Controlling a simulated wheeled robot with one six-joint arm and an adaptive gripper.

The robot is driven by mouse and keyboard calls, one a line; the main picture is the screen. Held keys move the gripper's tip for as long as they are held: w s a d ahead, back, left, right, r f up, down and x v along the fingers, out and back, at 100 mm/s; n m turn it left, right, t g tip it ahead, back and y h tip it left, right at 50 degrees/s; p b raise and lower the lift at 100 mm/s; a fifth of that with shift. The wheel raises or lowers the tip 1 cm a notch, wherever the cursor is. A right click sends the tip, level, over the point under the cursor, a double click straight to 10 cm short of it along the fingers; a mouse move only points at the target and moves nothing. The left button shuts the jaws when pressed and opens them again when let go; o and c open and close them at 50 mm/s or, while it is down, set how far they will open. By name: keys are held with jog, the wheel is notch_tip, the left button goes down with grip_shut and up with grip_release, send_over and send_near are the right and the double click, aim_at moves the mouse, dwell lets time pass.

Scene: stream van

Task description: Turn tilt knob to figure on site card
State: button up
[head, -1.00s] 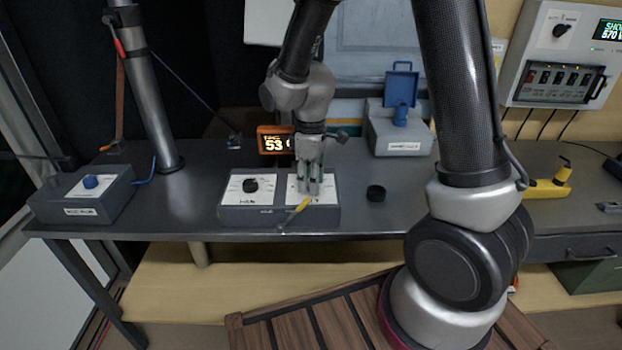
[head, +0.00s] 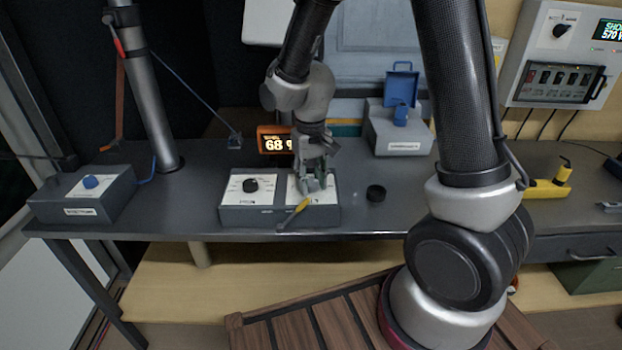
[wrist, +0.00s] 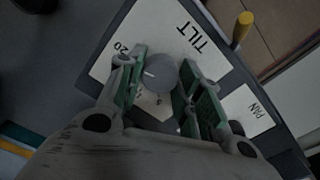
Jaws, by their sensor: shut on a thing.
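My gripper (head: 313,186) points down over the right half of the grey control box (head: 262,216). In the wrist view, its green-padded fingers stand on either side of the round grey tilt knob (wrist: 159,75), which has a white pointer line and sits on a white plate (wrist: 133,32) marked TILT. My gripper is shut on this knob; in the head view the fingers hide the knob. I cannot make out a site card in these frames.
A black knob (head: 250,185) sits on the box's left plate. A yellow-tipped lever (head: 302,205) sticks out at the front. A grey box with a blue knob (head: 91,182) stands at the left.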

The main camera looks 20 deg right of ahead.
aim_at(311, 182)
jog(key=shift+m, duration=0.7)
jog(key=o, duration=1.1)
jog(key=shift+c, duration=0.2)
jog(key=shift+r, duration=0.1)
notch_tip(311, 182, up, 12)
